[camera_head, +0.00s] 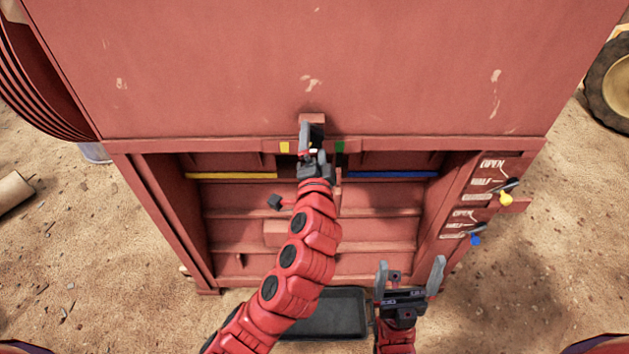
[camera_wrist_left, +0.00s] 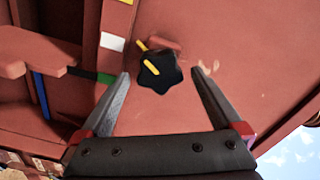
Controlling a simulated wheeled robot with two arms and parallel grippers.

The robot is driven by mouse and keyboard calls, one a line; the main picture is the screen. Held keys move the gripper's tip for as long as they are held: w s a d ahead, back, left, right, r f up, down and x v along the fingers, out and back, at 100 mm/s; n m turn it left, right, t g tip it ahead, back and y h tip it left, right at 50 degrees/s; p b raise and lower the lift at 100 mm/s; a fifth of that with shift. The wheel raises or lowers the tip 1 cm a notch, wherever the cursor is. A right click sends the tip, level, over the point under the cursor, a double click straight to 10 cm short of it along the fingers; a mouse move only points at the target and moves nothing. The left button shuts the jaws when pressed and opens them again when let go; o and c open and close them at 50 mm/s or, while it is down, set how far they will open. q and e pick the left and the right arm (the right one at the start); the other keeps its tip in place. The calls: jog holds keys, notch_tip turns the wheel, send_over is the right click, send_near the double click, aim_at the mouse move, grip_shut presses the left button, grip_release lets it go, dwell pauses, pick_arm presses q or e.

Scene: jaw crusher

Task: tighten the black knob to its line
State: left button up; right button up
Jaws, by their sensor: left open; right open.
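The black knob (camera_wrist_left: 161,74) is star-shaped with a yellow pointer stripe and sits on the red machine wall. In the left wrist view it lies between the two fingertips of my left gripper (camera_wrist_left: 161,76), which is open, with a gap on each side. The pointer slants up and left, between a yellow mark (camera_wrist_left: 126,2) and a white mark (camera_wrist_left: 112,42); a green mark (camera_wrist_left: 105,78) is lower. In the head view my left gripper (camera_head: 312,140) hides most of the knob area. My right gripper (camera_head: 410,277) is open and empty, low right.
The red machine has an open shelved front with a yellow bar (camera_head: 232,176) and a blue bar (camera_head: 400,174). Levers with yellow (camera_head: 506,199) and blue (camera_head: 475,240) tips are at the right. A dark tray (camera_head: 325,313) lies on the sandy ground.

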pick_arm(q)
jog(key=s+p, duration=0.5)
jog(key=s, duration=1)
jog(key=shift+s+p, duration=0.25)
jog(key=shift+p, duration=0.1)
